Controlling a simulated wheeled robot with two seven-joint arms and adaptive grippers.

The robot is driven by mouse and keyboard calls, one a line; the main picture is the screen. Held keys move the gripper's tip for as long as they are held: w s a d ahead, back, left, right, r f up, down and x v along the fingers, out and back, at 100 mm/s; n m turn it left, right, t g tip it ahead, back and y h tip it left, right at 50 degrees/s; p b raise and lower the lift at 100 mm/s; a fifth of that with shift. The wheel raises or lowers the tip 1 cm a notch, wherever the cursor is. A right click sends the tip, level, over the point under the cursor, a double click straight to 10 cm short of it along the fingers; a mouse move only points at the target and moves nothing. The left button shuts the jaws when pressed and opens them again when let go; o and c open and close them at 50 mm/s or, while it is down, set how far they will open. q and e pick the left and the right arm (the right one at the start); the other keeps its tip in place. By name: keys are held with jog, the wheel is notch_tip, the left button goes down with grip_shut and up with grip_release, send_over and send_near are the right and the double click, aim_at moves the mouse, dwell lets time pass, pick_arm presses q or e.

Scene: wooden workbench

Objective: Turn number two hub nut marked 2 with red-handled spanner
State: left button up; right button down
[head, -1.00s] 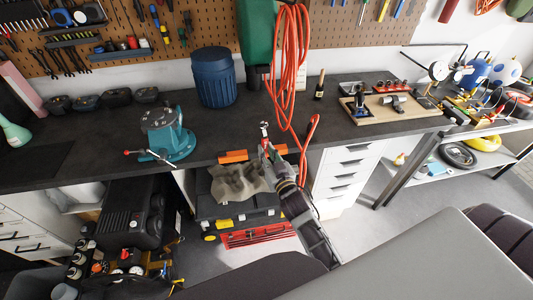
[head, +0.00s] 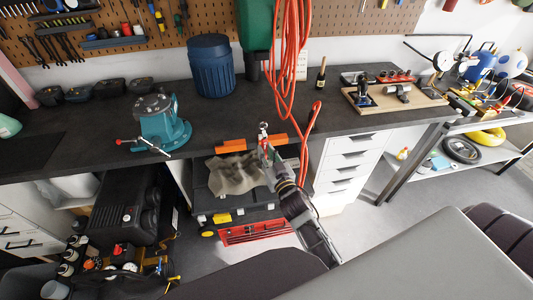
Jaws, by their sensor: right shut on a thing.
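My right gripper (head: 265,150) is low at the front edge of the workbench, in the middle of the head view. It is shut on a slim tool with a silver open-ended head (head: 263,128) and a little red below it, which looks like the red-handled spanner. The head points up and away from me, with nothing visibly in its jaws. The gripper hides most of the handle. I cannot make out a hub nut or a mark 2 in this view. My left gripper is not in view.
An orange bar (head: 234,145) lies at the bench's front edge behind the gripper. A red hose (head: 290,70) hangs close by. A teal vise (head: 160,125) and a blue bin (head: 211,68) stand left. A wooden fixture board (head: 430,98) lies right. Dark bench top between is clear.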

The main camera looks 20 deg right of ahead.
jog(key=w+a+r+g, duration=0.2)
jog(key=w+a, duration=0.3)
jog(key=a, duration=0.2)
jog(key=w+a+r+g, duration=0.1)
jog(key=w+a+r, duration=0.25)
jog(key=a, duration=0.35)
jog(key=w+a+r+g+p, duration=0.1)
jog(key=a+r+g, duration=0.15)
jog(key=a, duration=0.55)
jog(key=a+r+g+p, duration=0.15)
jog(key=a+r, duration=0.25)
jog(key=a, duration=0.4)
jog(key=s+a+r+g+p, duration=0.1)
jog(key=s+a+r+g, duration=0.2)
jog(key=s+a, duration=0.3)
jog(key=s+a+r+g+p, duration=0.1)
jog(key=s+a+r+g, duration=0.2)
jog(key=a, duration=0.4)
jog(key=s+d+r+m+g+p, duration=0.1)
jog(key=s+d+r+g, duration=0.1)
jog(key=s, duration=0.3)
jog(key=s+d+r+g+p, duration=0.1)
jog(key=s+d+r+g, duration=0.2)
jog(key=s, duration=0.3)
jog(key=shift+d+r+m+g+p, duration=0.2)
jog(key=shift+r+m+g+p, duration=0.2)
jog(key=shift+r+g, duration=0.25)
